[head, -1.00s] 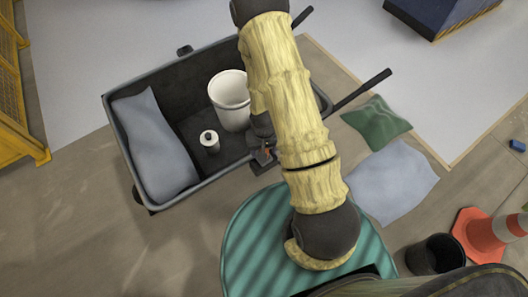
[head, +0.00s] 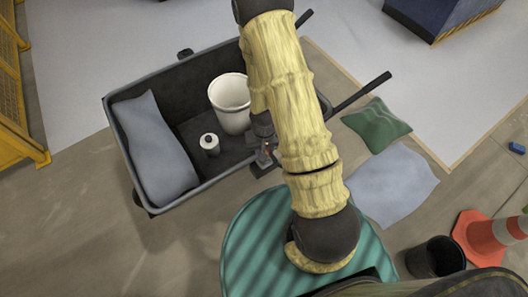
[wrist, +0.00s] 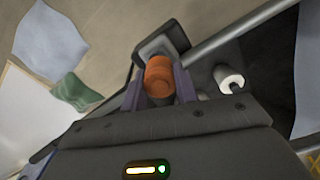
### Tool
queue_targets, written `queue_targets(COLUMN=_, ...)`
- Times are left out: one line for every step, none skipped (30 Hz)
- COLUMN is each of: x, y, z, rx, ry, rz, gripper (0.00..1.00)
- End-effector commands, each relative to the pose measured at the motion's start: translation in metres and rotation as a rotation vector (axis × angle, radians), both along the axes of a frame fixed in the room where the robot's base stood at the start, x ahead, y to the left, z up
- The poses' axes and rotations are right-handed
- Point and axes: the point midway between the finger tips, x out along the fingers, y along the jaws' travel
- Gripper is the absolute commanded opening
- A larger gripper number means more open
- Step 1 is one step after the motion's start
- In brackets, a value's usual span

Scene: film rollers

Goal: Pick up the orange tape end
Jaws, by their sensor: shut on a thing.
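The orange tape end (wrist: 159,76) is a short orange cylinder between my gripper's two fingers in the wrist view. My gripper (wrist: 158,92) is shut on it, with one finger on each side. In the head view my gripper (head: 265,156) is at the near rim of the dark cart, and only a speck of orange shows there. A grey squarish piece (wrist: 163,40) is just beyond the tape end in the wrist view. I cannot tell whether the tape end touches it.
The dark cart (head: 112,122) holds a white bucket (head: 231,101), a small white roller (head: 209,143) and a grey-blue cloth (head: 152,145). A teal striped round top (head: 246,230) is nearest me. A black bin (head: 436,257) and a traffic cone (head: 484,233) stand at right.

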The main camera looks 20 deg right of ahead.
Motion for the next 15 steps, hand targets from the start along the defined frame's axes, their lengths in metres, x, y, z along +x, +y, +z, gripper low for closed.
queue_targets(x=0.000, y=0.000, z=0.010, rx=0.001, ry=-0.003, rz=0.000, gripper=0.02)
queue_targets(x=0.001, y=0.000, z=0.015, rx=0.000, ry=-0.004, rz=0.000, gripper=0.02)
queue_targets(x=0.001, y=0.000, z=0.022, rx=0.000, ry=-0.005, rz=-0.001, gripper=0.02)
queue_targets(x=0.001, y=0.000, z=0.027, rx=0.000, ry=-0.005, rz=-0.001, gripper=0.02)
queue_targets(x=0.001, y=0.000, z=0.033, rx=0.001, ry=-0.005, rz=-0.001, gripper=0.02)
queue_targets(x=0.001, y=0.000, z=0.040, rx=0.000, ry=-0.005, rz=-0.001, gripper=0.02)
queue_targets(x=0.001, y=0.000, z=0.046, rx=0.000, ry=-0.004, rz=-0.001, gripper=0.02)
queue_targets(x=0.001, y=0.000, z=0.051, rx=0.000, ry=-0.005, rz=-0.001, gripper=0.02)
queue_targets(x=0.001, y=0.000, z=0.058, rx=0.000, ry=-0.004, rz=-0.001, gripper=0.02)
queue_targets(x=0.001, y=0.000, z=0.062, rx=0.000, ry=-0.005, rz=-0.001, gripper=0.02)
queue_targets(x=0.001, y=0.000, z=0.066, rx=0.000, ry=-0.004, rz=-0.001, gripper=0.02)
queue_targets(x=0.001, y=0.000, z=0.071, rx=0.001, ry=-0.003, rz=-0.001, gripper=0.02)
queue_targets(x=0.001, y=0.000, z=0.074, rx=0.001, ry=-0.003, rz=-0.001, gripper=0.02)
queue_targets(x=0.001, y=0.000, z=0.076, rx=0.001, ry=-0.003, rz=-0.001, gripper=0.02)
queue_targets(x=0.000, y=0.000, z=0.079, rx=0.001, ry=-0.002, rz=-0.001, gripper=0.02)
